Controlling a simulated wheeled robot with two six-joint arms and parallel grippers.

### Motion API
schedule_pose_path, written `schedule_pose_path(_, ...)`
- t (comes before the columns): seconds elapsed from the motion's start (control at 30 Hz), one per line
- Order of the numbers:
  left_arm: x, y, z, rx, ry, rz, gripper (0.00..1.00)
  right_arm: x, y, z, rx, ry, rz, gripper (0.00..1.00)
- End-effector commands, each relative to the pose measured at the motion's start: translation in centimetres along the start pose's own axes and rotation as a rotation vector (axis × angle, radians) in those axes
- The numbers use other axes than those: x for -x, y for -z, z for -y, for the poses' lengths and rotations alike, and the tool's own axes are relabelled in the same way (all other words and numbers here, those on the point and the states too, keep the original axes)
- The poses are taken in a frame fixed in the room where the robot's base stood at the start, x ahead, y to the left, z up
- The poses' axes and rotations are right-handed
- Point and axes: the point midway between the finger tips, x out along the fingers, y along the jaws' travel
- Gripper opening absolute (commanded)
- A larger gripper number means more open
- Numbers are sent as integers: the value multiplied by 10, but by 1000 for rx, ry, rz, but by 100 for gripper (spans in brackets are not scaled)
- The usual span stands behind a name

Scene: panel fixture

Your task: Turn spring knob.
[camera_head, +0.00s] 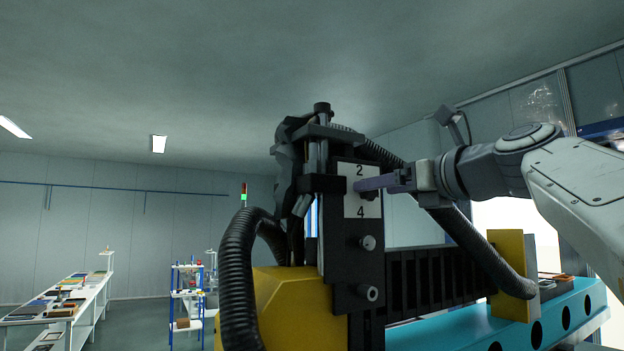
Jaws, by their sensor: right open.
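A dark upright panel (357,270) stands on the fixture, with a white label (361,171) marked 2 and 4 near its top. I cannot tell which part is the spring knob. My right gripper (366,184) comes in from the right, with its purple-grey fingers in front of the label between the 2 and the 4. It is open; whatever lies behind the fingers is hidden. My left gripper is not in view.
A black corrugated hose (237,285) loops at the panel's left, and another (480,251) runs below my right arm. A yellow block (511,262) stands on the turquoise beam (470,330) at right. Tables and a shelf (188,297) are far behind.

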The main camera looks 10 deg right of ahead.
Motion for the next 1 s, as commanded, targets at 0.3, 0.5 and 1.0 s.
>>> schedule_pose_path(0.3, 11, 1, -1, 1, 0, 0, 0, -22, 0, 2, 1, 3, -1, 81)
schedule_pose_path(0.5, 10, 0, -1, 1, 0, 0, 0, -22, 1, 3, 1, 5, -1, 81)
schedule_pose_path(1.0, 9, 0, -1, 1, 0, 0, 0, -22, 1, 3, 23, 5, 0, 0)
